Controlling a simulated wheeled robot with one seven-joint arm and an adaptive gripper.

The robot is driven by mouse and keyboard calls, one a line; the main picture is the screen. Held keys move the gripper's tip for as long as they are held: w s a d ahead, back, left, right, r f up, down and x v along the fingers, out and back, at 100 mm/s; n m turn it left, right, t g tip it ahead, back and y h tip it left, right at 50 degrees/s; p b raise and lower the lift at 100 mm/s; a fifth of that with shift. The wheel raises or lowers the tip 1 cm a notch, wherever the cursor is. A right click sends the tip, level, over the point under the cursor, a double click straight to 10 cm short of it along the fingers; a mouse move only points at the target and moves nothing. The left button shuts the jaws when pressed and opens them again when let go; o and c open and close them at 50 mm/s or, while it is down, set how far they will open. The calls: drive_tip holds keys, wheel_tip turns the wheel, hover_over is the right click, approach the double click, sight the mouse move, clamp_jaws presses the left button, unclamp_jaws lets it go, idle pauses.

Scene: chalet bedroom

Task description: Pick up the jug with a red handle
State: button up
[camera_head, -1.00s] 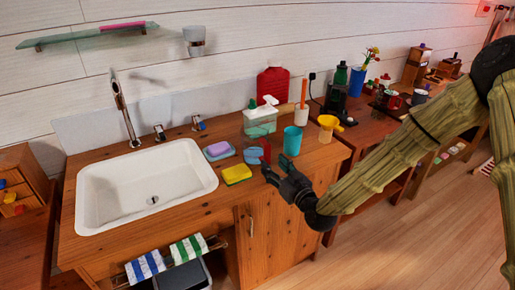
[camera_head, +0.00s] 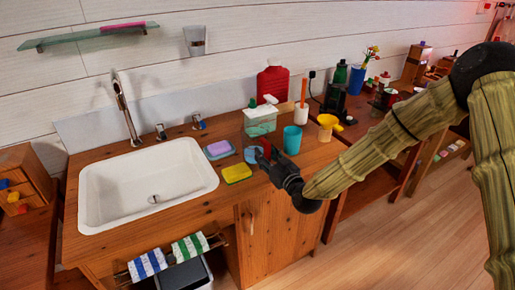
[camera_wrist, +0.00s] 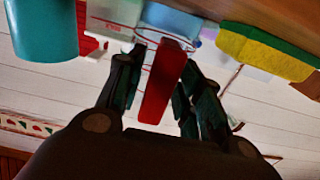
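The jug (camera_head: 251,155) stands on the wooden counter, between the sponges and the teal cup, partly hidden by my gripper. Its red handle (camera_head: 266,147) faces my gripper. My gripper (camera_head: 268,162) is at the handle. The wrist view, which shows the scene upside down, has the red handle (camera_wrist: 163,85) between the two dark fingers of my gripper (camera_wrist: 158,82). A gap shows on the left side of the handle, and the right finger is close to it. The fingers are open around the handle. The jug's clear body with a thin red rim is partly hidden behind the handle.
The teal cup (camera_head: 292,140) stands close on the right, also in the wrist view (camera_wrist: 40,28). A yellow-green sponge (camera_head: 237,173) lies close on the left. A soap dispenser (camera_head: 260,121) stands behind. The white sink (camera_head: 148,182) is further left.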

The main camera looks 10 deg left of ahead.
clamp_jaws()
drive_tip(key=shift+r, duration=0.2)
